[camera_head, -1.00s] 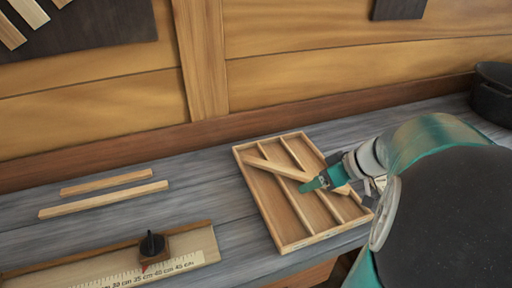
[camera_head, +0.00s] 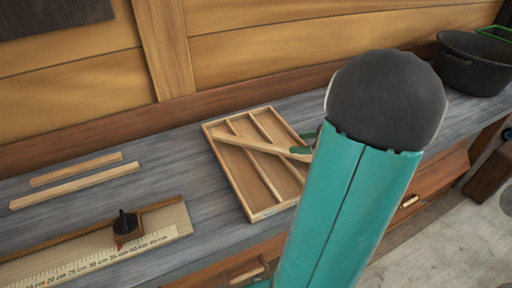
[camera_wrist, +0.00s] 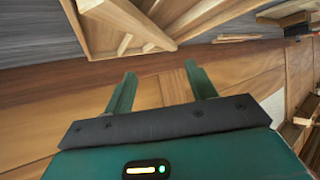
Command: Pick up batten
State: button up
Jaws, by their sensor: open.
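A pale wooden batten (camera_head: 258,145) lies diagonally across the dividers of a shallow wooden tray (camera_head: 238,187) on the grey bench. Its right end is close to my arm. Two more battens, a shorter one (camera_head: 77,169) and a longer one (camera_head: 75,185), lie side by side on the bench at the left. My gripper (camera_wrist: 161,82) is open, with nothing between its fingers in the wrist view. The tray and the end of a batten (camera_wrist: 145,32) show beyond the fingertips there. In the head view my arm hides most of the gripper and the tray's right side.
A ruler board (camera_head: 100,250) with a black-knobbed stop (camera_head: 124,226) lies at the front left of the bench. A black pot (camera_head: 472,62) stands at the back right. Drawers with knobs (camera_head: 410,201) line the bench front. Bare bench lies between the ruler board and tray.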

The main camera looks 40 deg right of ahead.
send_near(263, 145)
jog(key=x, duration=0.2)
jog(key=shift+w+f, duration=0.25)
jog(key=shift+f, duration=0.05)
jog(key=shift+x, duration=3)
jog(key=shift+r, duration=0.15)
grip_shut()
jog(key=shift+w+r, duration=0.1)
jog(key=shift+r, duration=0.3)
notch_tip(263, 145, up, 3)
jog(key=shift+f, duration=0.25)
jog(key=s+a+r, duration=0.9)
jog(key=s, duration=0.1)
jog(key=shift+s+r, duration=0.35)
